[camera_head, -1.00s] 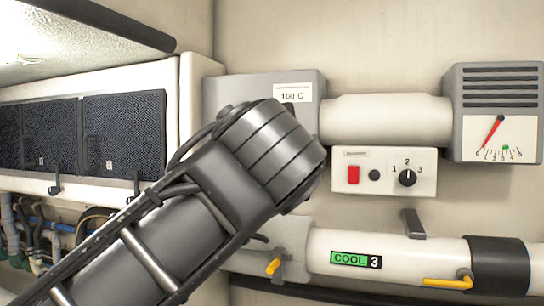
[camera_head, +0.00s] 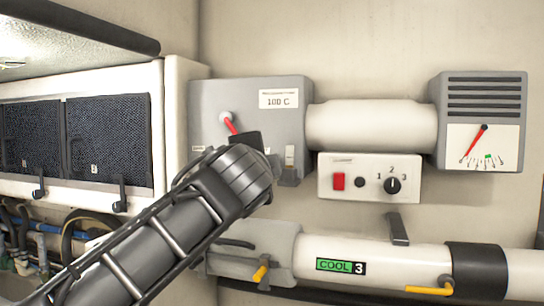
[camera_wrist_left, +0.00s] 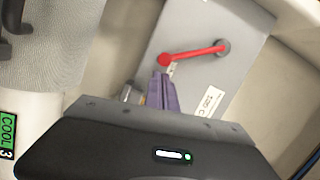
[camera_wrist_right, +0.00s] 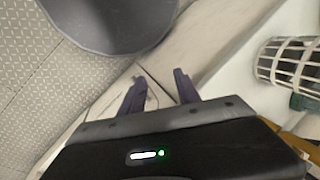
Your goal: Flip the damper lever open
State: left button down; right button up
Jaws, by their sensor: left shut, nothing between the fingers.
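A red lever (camera_head: 231,125) sits on the front of a grey box (camera_head: 209,93) labelled 100 C. In the head view it slants down and right from its round pivot, and its lower end is hidden behind my left gripper. In the left wrist view the whole red lever (camera_wrist_left: 192,53) shows, from its pivot to a rounded red knob. My left gripper (camera_wrist_left: 163,90) is shut and empty, its fingertips close beside the knob; contact cannot be told. My right gripper (camera_wrist_right: 160,90) is open and empty, away from the box, seen only in its wrist view.
A white switch panel (camera_head: 327,190) and a dial gauge (camera_head: 495,148) are to the right. A lower white pipe (camera_head: 410,262) bears a COOL 3 label and yellow handles. Dark mesh panels (camera_head: 108,140) are left. A white basket (camera_wrist_right: 290,62) is near my right gripper.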

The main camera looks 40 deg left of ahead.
pick_arm(q)
jog(key=shift+a+f, duration=0.15)
jog(key=shift+a, duration=0.05)
jog(key=shift+a+f, duration=0.1)
jog(key=shift+f, duration=0.05)
dwell(0.3)
jog(key=shift+a+f+m+b, duration=0.15)
jog(key=shift+m+b, duration=0.15)
jog(key=shift+b, duration=0.15)
